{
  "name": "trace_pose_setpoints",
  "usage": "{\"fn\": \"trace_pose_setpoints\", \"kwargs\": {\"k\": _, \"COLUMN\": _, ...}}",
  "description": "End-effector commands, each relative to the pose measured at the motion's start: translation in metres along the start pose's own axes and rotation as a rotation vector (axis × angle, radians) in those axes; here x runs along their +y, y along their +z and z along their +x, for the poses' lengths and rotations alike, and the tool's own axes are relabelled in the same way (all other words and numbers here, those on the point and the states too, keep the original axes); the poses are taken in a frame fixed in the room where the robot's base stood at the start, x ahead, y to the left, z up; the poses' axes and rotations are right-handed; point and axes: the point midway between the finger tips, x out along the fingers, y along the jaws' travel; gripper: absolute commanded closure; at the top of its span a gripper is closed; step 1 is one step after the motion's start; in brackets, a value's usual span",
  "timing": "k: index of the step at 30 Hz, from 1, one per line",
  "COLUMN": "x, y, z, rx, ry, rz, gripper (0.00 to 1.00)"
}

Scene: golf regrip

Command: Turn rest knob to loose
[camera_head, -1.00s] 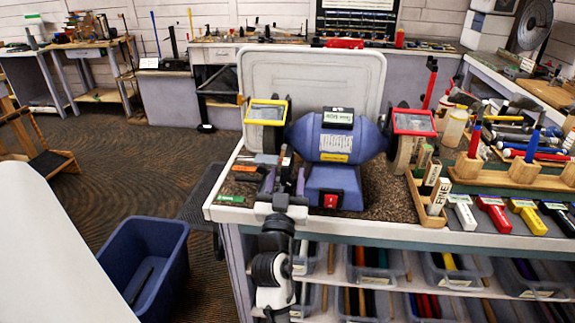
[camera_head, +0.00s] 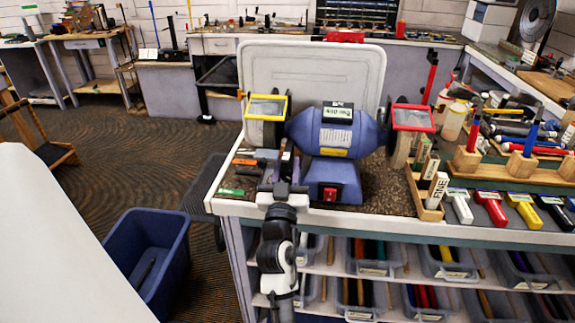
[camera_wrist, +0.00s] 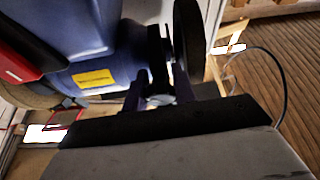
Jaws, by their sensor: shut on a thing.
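The blue bench grinder (camera_head: 336,133) stands on the bench, with a yellow-framed shield (camera_head: 267,107) at its left wheel and a red-framed shield (camera_head: 413,117) at its right. My gripper (camera_head: 284,170) is at the front of the left wheel, below the yellow shield. In the wrist view its dark fingers (camera_wrist: 160,92) reach in between the blue housing and the dark wheel (camera_wrist: 187,48). They are shut on a small part there, which looks like the rest knob (camera_wrist: 160,101). The fingers mostly hide it, and its turn position cannot be read.
A grey tray (camera_head: 312,62) stands upright behind the grinder. Small tools, including a green one (camera_head: 231,192), lie left of my gripper. Wooden holders (camera_head: 487,163) and colored blocks are on the right. A blue bin (camera_head: 150,255) stands on the floor at left.

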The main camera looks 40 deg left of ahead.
Motion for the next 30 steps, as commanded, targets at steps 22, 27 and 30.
{"fn": "trace_pose_setpoints", "kwargs": {"k": 22, "x": 0.000, "y": 0.001, "z": 0.000, "rx": -0.001, "ry": -0.025, "rz": -0.060, "gripper": 0.52}}
{"fn": "trace_pose_setpoints", "kwargs": {"k": 27, "x": -0.001, "y": 0.001, "z": -0.003, "rx": -0.001, "ry": -0.025, "rz": -0.060, "gripper": 0.52}}
{"fn": "trace_pose_setpoints", "kwargs": {"k": 30, "x": -0.001, "y": 0.004, "z": -0.013, "rx": -0.001, "ry": -0.026, "rz": -0.061, "gripper": 0.52}}
